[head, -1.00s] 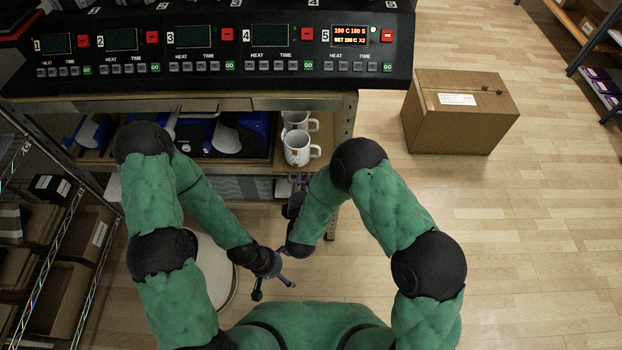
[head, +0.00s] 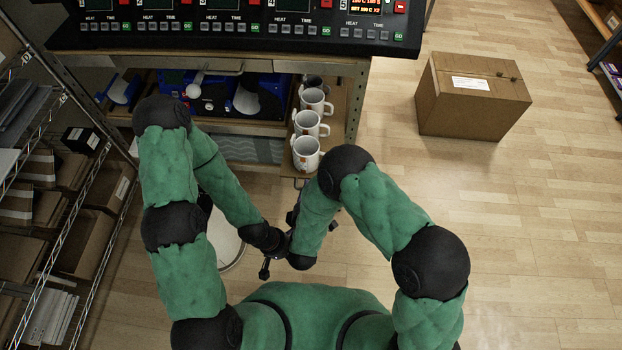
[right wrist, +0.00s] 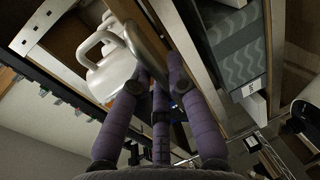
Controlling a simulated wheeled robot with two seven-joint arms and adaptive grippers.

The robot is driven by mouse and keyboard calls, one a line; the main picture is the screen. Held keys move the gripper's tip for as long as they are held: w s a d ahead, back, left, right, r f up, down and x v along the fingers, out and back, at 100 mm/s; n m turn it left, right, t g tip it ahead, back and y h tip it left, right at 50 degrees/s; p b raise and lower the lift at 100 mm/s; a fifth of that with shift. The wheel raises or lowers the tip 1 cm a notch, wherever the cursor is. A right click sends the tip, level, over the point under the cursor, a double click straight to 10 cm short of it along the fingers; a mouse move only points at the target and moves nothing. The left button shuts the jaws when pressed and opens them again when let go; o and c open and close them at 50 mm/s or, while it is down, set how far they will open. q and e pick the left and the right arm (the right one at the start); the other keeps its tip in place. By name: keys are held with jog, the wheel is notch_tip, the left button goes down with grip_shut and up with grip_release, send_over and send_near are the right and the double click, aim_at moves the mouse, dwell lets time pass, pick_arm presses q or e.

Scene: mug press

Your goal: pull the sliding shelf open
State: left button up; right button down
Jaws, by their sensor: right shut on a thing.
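The sliding shelf (head: 338,112) is a narrow wooden board at the right end of the workbench, pulled partway out toward me. White mugs (head: 305,153) stand upright in a row on it. My right gripper (head: 294,212) is at the shelf's front end, mostly hidden by my arm in the head view. In the right wrist view my right gripper (right wrist: 157,88) is shut on the shelf's front pull, which its fingers largely cover; a white mug (right wrist: 112,68) shows close by. My left gripper (head: 266,268) is low in front of my body, empty, its fingers too small to judge.
The press control panel (head: 240,22) runs along the top of the bench. Blue presses (head: 262,98) sit beneath it. A cardboard box (head: 472,95) stands on the floor at right. A wire rack (head: 90,220) with boxes is at left.

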jog(key=shift+s+f, duration=0.1)
jog(key=shift+s, duration=0.95)
jog(key=c, duration=1.2)
grip_release()
